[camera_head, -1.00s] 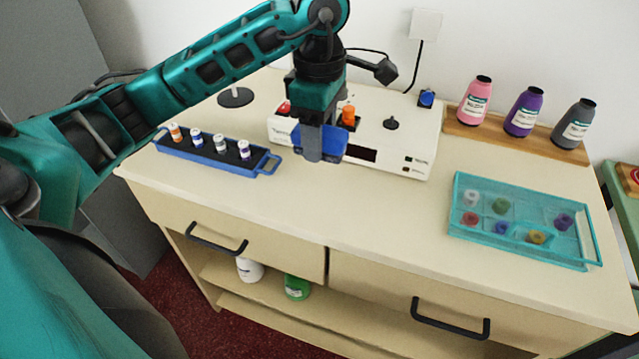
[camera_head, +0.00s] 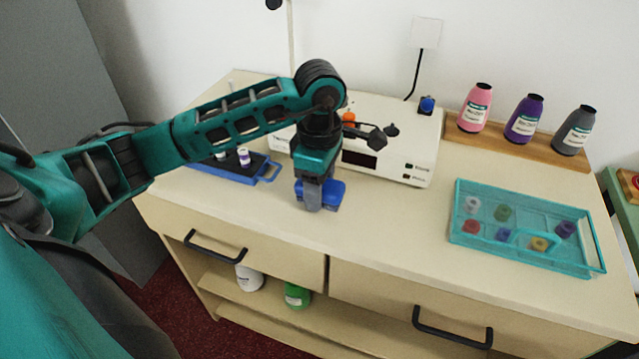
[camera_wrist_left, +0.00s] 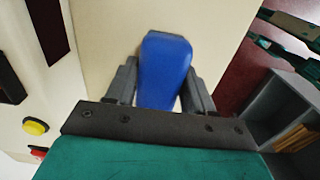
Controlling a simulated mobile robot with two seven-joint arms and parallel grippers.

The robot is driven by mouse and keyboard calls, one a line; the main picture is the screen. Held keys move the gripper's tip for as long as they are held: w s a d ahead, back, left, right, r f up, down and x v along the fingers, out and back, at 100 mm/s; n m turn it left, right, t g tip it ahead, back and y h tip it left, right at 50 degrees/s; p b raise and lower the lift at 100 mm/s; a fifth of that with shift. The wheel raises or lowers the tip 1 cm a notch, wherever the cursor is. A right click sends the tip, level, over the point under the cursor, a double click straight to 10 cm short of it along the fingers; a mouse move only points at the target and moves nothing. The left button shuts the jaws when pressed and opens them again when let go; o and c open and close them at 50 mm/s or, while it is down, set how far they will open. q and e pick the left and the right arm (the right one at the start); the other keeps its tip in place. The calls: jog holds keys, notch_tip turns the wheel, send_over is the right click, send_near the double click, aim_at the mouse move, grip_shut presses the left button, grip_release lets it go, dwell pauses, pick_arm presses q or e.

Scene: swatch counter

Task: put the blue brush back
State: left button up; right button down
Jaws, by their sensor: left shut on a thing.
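My left gripper (camera_head: 314,194) points down at the counter, in front of the white machine and right of the blue rack. It is shut on the blue brush (camera_head: 334,193), whose blue body sticks out to the right of the fingers. In the left wrist view the blue brush (camera_wrist_left: 164,68) sits between the two grey fingers of the left gripper (camera_wrist_left: 162,92). The brush is low over the counter top (camera_head: 390,222); I cannot tell whether it touches. Its underside is hidden. My right gripper is not in view.
The white machine (camera_head: 400,165) stands close behind the gripper. The blue rack (camera_head: 265,172) with small bottles is partly hidden by my arm. A teal tray (camera_head: 470,240) with small coloured pieces lies at right. Pink, purple and grey cones stand on a wooden board (camera_head: 455,128). The middle front counter is clear.

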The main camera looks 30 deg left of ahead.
pick_arm(q)
jog(key=shift+f, duration=0.25)
jog(key=o, duration=1.2)
jog(key=shift+r, duration=0.1)
jog(key=shift+r, duration=0.2)
notch_tip(320, 180, up, 12)
jog(key=shift+p, duration=0.5)
